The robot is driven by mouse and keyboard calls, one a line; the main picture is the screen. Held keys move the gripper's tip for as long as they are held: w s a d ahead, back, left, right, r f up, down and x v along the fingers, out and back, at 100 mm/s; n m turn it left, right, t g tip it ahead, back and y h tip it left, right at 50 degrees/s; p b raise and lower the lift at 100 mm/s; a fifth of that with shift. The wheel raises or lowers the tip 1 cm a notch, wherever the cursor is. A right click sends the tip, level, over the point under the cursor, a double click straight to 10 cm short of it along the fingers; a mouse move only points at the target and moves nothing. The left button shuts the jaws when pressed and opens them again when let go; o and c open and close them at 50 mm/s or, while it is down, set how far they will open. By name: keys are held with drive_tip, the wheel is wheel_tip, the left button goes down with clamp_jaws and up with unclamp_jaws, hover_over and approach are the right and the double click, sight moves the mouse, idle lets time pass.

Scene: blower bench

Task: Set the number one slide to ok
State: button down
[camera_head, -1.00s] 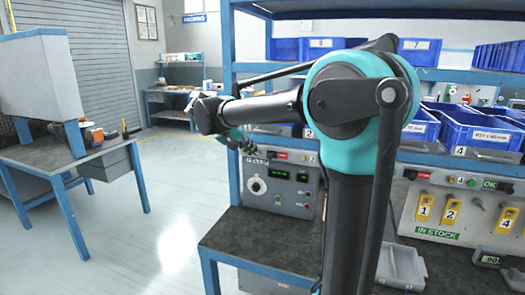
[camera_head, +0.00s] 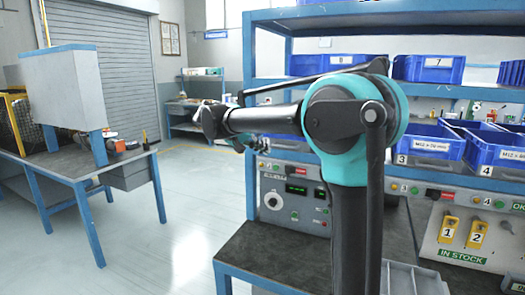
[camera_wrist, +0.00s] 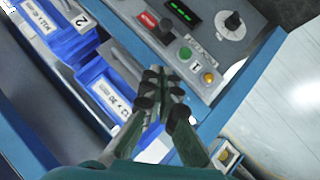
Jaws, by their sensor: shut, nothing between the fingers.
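The number one slide (camera_head: 449,229) is a yellow tag marked 1 on a pale panel (camera_head: 430,253) at the right of the head view. It sits above the green IN STOCK label (camera_head: 462,257), beside the yellow number two slide (camera_head: 476,235). A green OK label (camera_head: 518,207) is partly cut off by the right edge, higher than the slides. The slides do not show in the wrist view.
The control panel (camera_head: 290,225) has a knob, green display and buttons. Blue bins (camera_head: 440,145) fill the shelf above the slides. A grey tray (camera_head: 412,280) stands on the bench near my arm. A table (camera_head: 75,165) stands at left, with open floor between.

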sight(289, 171)
drive_tip(key=w+d+f, duration=0.1)
drive_tip(key=d+f, duration=0.5)
drive_tip(key=f, duration=0.1)
drive_tip(key=shift+w+d, duration=0.2)
drive_tip(key=shift+d, duration=0.15)
drive_tip(key=s+d, duration=0.1)
drive_tip(key=d, duration=0.1)
drive_tip(key=s+d, duration=0.1)
drive_tip(key=d, duration=0.1)
drive_tip(key=shift+s+d, duration=0.15)
drive_tip(key=shift+s, duration=0.05)
